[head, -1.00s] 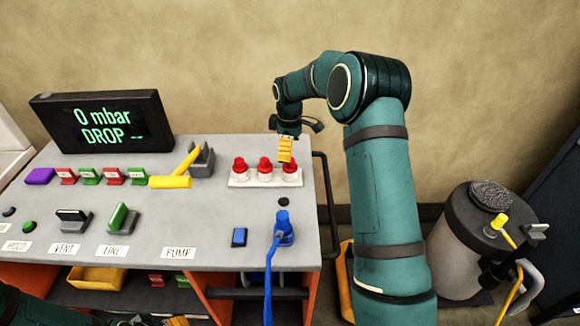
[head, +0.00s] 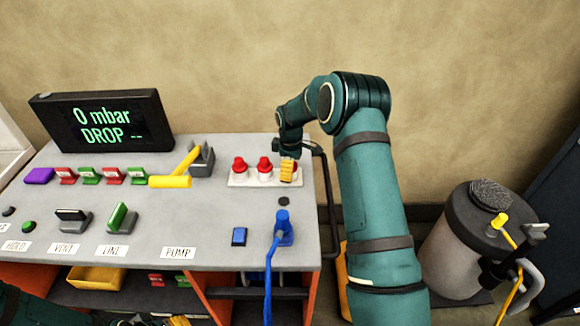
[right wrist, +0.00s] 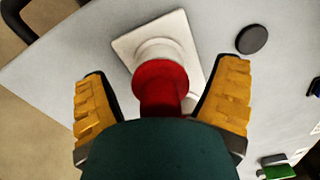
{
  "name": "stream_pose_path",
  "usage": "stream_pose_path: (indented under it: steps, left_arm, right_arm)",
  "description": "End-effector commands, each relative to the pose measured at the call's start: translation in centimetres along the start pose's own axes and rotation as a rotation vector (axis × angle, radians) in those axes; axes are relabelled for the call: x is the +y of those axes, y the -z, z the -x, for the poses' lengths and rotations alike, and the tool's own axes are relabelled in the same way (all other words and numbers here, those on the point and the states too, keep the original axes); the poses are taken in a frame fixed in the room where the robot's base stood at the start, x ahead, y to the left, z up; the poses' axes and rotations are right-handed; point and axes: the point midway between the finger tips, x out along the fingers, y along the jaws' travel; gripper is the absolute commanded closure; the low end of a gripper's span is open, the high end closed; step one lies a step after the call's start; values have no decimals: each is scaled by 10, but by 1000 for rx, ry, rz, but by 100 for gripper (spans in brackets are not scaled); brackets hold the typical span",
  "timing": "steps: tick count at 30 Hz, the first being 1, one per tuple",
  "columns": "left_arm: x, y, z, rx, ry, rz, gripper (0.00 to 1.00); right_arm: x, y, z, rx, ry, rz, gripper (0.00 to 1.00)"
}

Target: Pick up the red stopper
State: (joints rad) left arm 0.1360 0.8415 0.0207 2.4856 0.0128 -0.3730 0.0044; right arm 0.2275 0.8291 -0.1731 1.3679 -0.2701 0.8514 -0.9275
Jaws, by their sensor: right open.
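Three red stoppers sit in white holders on a white rack (head: 235,183) at the console's right: a left one (head: 239,163), a middle one (head: 264,164) and a right one. My right gripper (head: 286,179) is down at the right one and mostly hides it in the head view. In the right wrist view this red stopper (right wrist: 160,82) stands upright in its white holder between the open yellow fingers (right wrist: 163,78), with gaps on both sides. My left gripper (head: 177,321) only partly shows at the bottom edge; its opening is unclear.
The grey console (head: 215,215) also holds a yellow-handled lever (head: 175,180), several switches and a blue plug (head: 284,230) with a cable. A display (head: 103,121) stands at the back left. A dark rail runs along the right edge; a tank (head: 458,248) stands further right.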

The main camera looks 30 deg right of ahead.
Motion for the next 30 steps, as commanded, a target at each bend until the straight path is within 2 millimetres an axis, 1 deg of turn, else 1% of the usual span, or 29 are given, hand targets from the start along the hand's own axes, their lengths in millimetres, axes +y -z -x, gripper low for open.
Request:
stream_pose_path:
  steps: [1,2,3,5,6,7,15,19,23,27,30]
  left_arm:
    - [0,0,0,0,0,0,53]
    - [0,0,0,0,0,0,53]
    - [0,0,0,0,0,0,53]
    - [0,0,0,0,0,0,53]
    - [0,0,0,0,0,0,53]
    - [0,0,0,0,0,0,53]
    - [0,0,0,0,0,0,53]
    - [0,0,0,0,0,0,53]
    - [0,0,1,0,0,0,53]
    - [1,0,2,0,0,0,53]
    - [1,0,2,0,0,0,53]
  right_arm:
    - [0,0,0,0,0,0,17]
    - [0,0,0,0,0,0,28]
    - [0,0,0,0,0,0,42]
    - [0,0,0,0,0,0,63]
    - [0,0,0,0,0,0,77]
    - [0,0,0,0,0,0,85]
    - [0,0,1,0,0,1,85]
    - [0,1,10,1,-1,1,85]
    - [0,1,33,2,-3,1,85]
    - [0,1,61,2,-4,1,85]
    - [0,0,78,1,-3,1,85]
